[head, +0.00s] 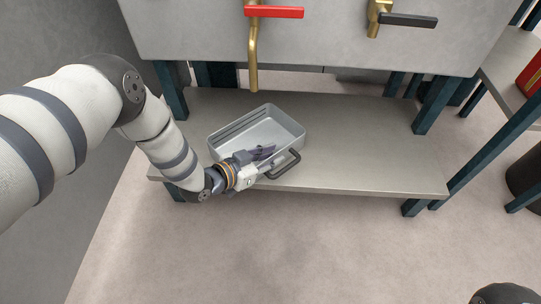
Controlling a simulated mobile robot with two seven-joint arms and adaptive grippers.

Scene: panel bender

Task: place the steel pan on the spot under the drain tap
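The steel pan (258,128), a grey rectangular tray with a dark bar handle (286,166) on its near side, sits on the low metal shelf (350,150). A brass tap with a red handle (253,60) hangs from the grey tank above, its spout pointing down over the pan's far part in this view. My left gripper (262,154) is at the pan's near left side, its dark fingers overlapping the near wall, left of the handle. I cannot tell whether the fingers are closed on the wall. My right gripper is out of view.
A second brass tap with a black handle (400,18) is on the tank to the right. Dark teal legs (438,105) stand at the shelf's corners. The shelf right of the pan is clear. Another bench with a red object (532,75) stands at the far right.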

